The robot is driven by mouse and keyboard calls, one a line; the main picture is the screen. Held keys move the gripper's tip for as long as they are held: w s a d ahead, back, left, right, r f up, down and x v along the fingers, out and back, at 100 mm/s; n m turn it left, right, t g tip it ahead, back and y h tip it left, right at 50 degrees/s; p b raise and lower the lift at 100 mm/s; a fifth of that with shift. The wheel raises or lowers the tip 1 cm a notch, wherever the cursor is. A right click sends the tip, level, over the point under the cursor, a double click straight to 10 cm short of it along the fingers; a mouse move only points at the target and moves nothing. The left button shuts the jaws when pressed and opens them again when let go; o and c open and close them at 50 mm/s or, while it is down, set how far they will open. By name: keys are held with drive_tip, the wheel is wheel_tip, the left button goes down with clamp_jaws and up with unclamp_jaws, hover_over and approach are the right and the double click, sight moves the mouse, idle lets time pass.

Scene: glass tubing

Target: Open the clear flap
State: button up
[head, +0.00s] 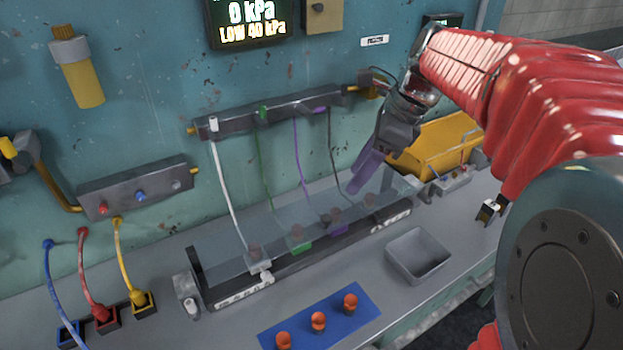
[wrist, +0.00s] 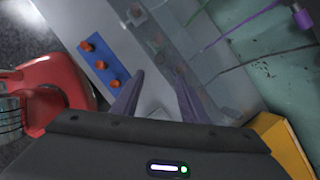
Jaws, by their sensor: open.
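The clear flap (head: 300,222) is a long transparent panel over the dark manifold on the bench. It looks lowered, and round brown-red parts show through it. In the wrist view the flap (wrist: 178,45) runs up and away beyond the fingers. My gripper (head: 366,183) has purple fingers and hangs near the flap's right end, by the wall. The wrist view shows the fingers (wrist: 157,95) spread apart with nothing between them. I cannot tell whether a finger touches the flap.
A grey open tray (head: 418,255) and a blue mat (head: 340,303) with three orange caps lie in front. White, green, purple and dark tubes run from the upper rail (head: 285,112) to the manifold. A yellow bin (head: 432,140) stands behind my gripper.

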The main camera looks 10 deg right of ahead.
sight(327, 218)
idle(0.3)
drive_tip(key=x, duration=1.4)
drive_tip(key=shift+c, duration=0.4)
clamp_jaws()
